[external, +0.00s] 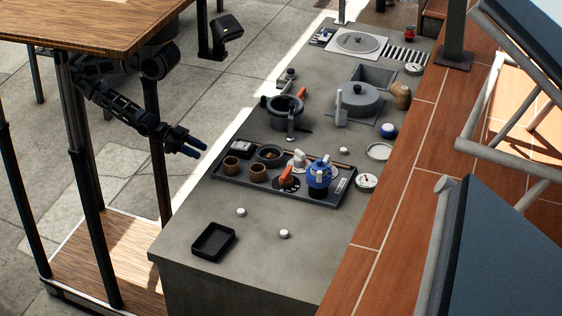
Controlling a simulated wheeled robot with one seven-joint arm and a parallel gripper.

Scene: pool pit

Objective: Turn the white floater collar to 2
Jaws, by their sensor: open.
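A blue floater (319,175) stands upright at the right part of a dark tray on the grey counter. Pale parts show around its blue body, but the white collar's setting and any numbers are too small to read. A small white-and-grey fitting (299,160) stands just left of the floater. My gripper (200,149) is open and empty, with dark blue fingers. It is left of the counter's edge, well to the left of the floater and apart from everything on the tray.
The dark tray (342,196) also holds brown cups (231,165), a dark bowl (268,154) and an orange-handled valve (287,177). A black small tray (213,241) sits at the front. Pots (357,101) stand farther back. A wooden table (90,25) is over my arm.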

